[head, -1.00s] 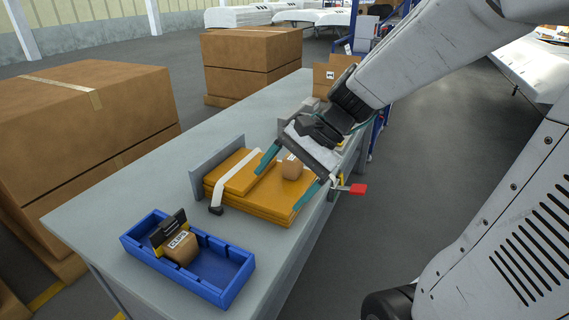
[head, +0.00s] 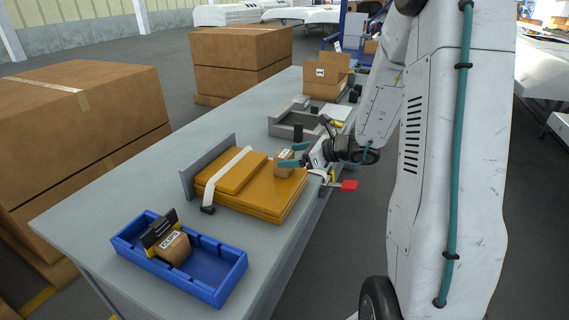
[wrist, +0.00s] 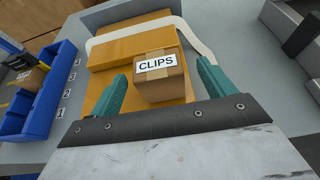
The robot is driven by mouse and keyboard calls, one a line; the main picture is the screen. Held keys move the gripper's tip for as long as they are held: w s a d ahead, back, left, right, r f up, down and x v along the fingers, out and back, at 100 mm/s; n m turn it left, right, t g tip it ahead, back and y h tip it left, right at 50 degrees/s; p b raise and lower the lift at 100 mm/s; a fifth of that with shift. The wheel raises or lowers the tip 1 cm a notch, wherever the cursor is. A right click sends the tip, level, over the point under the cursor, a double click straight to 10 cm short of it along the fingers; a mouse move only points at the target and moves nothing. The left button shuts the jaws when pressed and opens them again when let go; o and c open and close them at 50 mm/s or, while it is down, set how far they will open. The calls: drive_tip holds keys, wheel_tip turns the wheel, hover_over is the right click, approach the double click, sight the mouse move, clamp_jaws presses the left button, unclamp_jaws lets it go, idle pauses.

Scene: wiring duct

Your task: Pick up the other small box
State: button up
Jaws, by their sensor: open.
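A small brown box (head: 284,163) stands on the right part of the orange-yellow stacked panels (head: 262,199). In the wrist view this box (wrist: 160,76) carries a white label reading CLIPS and lies between the two teal fingers. My gripper (head: 291,163) is open, with one finger on each side of the box; it also shows in the wrist view (wrist: 161,88). I cannot tell whether the fingers touch it. Another small labelled box (head: 174,247) sits in the blue tray (head: 222,292) at the front left, beside a black and yellow item.
A white strap (head: 222,178) runs over the panels, and a grey upright plate (head: 207,166) stands behind them. A grey frame (head: 283,129) and an open carton (head: 325,88) are farther along the table. A red-ended lever (head: 349,185) sticks out at the table's right edge.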

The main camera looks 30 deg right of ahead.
sight(289, 155)
drive_tip(key=x, duration=0.3)
drive_tip(key=shift+w+a, duration=0.15)
drive_tip(key=shift+a, duration=0.1)
drive_tip(key=c, duration=1.1)
drive_tip(key=shift+r, duration=0.1)
